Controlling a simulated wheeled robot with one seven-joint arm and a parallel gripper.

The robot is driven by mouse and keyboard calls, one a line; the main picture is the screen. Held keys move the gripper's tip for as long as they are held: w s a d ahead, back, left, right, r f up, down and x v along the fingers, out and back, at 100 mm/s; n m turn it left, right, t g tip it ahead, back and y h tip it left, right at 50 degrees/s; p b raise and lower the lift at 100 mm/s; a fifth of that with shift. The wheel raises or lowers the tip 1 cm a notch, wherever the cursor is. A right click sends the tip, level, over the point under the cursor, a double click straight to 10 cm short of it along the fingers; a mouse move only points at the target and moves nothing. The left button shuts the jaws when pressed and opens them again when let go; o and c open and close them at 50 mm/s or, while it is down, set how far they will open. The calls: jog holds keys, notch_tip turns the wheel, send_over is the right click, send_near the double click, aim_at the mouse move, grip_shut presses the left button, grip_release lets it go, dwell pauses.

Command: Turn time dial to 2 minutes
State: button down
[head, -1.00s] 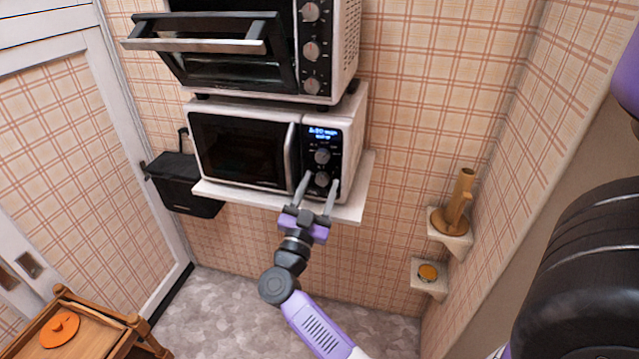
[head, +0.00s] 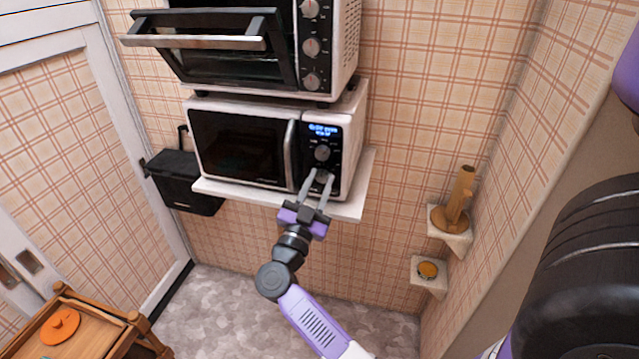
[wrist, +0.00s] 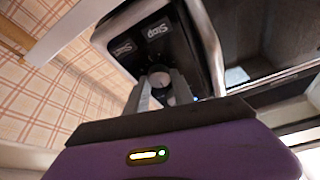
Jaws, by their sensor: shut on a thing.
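The microwave (head: 240,147) stands on a white shelf, its door closed. Its black control panel at the right has a lit blue display (head: 324,130), too small to read, an upper dial (head: 322,153) and a lower dial (head: 321,178). My gripper (head: 321,175) reaches up from below and is shut on the lower dial, one finger on either side. The dial's marks are too small to read.
A toaster oven (head: 240,45) with its door ajar sits above the microwave. A black box (head: 182,182) hangs at left. Small wall shelves at right hold a wooden object (head: 456,203).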

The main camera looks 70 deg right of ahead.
jog(key=m+g, duration=0.1)
jog(key=m, duration=0.3)
jog(key=m+g+y+b, duration=0.1)
jog(key=m+g, duration=0.1)
jog(key=m, duration=0.2)
jog(key=shift+w+g+y, duration=0.15)
jog(key=shift+g+y, duration=0.15)
jog(key=m+y+b, duration=0.1)
jog(key=m, duration=0.2)
jog(key=m+g+y+b, duration=0.1)
jog(key=m, duration=0.2)
jog(key=m+y+b, duration=0.1)
jog(key=m, duration=0.2)
jog(key=m+y+b, duration=0.1)
jog(key=m, duration=0.2)
jog(key=shift+y, duration=0.3)
jog(key=m+t+b, duration=0.1)
jog(key=m, duration=0.1)
jog(key=m+t+y+b, duration=0.1)
jog(key=m+b, duration=0.1)
jog(key=shift+r+y, duration=0.15)
jog(key=shift+y, duration=0.15)
jog(key=shift+m, duration=0.3)
jog(key=c, duration=1.1)
grip_release()
jog(key=shift+r, duration=0.1)
jog(key=shift+a, duration=0.1)
